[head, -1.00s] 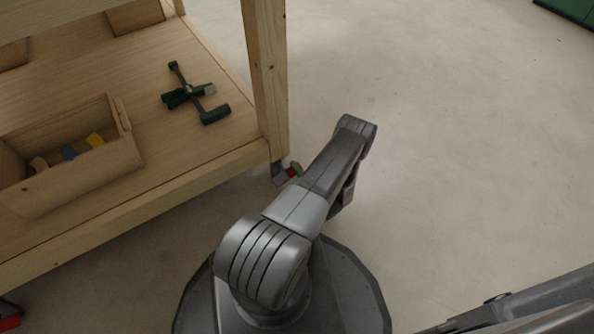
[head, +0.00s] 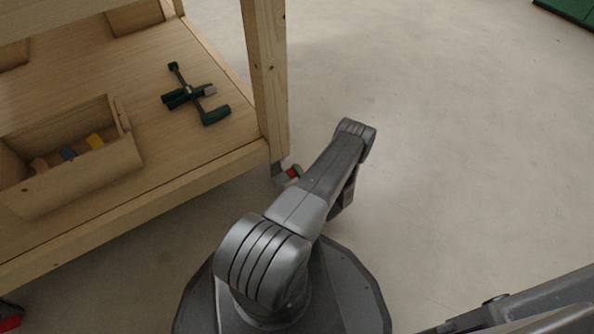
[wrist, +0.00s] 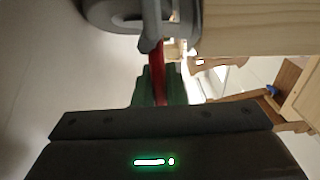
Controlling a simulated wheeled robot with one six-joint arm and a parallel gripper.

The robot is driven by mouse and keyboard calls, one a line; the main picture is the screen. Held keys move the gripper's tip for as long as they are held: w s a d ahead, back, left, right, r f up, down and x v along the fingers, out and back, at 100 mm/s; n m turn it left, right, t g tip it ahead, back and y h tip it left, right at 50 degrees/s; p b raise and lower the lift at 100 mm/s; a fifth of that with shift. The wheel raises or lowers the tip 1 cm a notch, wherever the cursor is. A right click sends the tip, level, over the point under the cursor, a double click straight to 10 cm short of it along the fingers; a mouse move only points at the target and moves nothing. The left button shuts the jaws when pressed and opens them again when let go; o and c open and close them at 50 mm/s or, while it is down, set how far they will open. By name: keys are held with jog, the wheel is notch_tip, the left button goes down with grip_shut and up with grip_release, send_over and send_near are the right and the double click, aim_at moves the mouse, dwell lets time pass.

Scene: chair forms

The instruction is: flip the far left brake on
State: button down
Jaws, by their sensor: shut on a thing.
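The red brake lever (head: 291,173) sticks out from the caster under the near wooden leg of the bench. In the wrist view the red lever (wrist: 156,50) runs down from the grey caster (wrist: 122,12). My gripper (wrist: 157,85) has green finger pads on both sides of the lever and is shut on it. In the head view only a little green of my gripper (head: 297,168) shows beside the lever; my arm hides the rest. The lever's exact tilt is hard to tell.
The wooden bench (head: 215,165) has a low shelf with a box (head: 75,185) of coloured blocks and a dark green tool (head: 190,92). Another red part (head: 10,322) shows at the lower left.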

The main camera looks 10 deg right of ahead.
jog(key=shift+f+m, duration=0.3)
jog(key=shift+m, duration=0.5)
jog(key=shift+f+m, duration=0.3)
jog(key=shift+m, duration=0.5)
jog(key=c, duration=1.5)
grip_release()
jog(key=p+v, duration=0.1)
jog(key=v, duration=1.3)
jog(key=shift+w, duration=0.1)
jog(key=b+x, duration=0.1)
jog(key=x, duration=1.2)
jog(key=shift+w+a, duration=0.15)
jog(key=shift+w, duration=0.2)
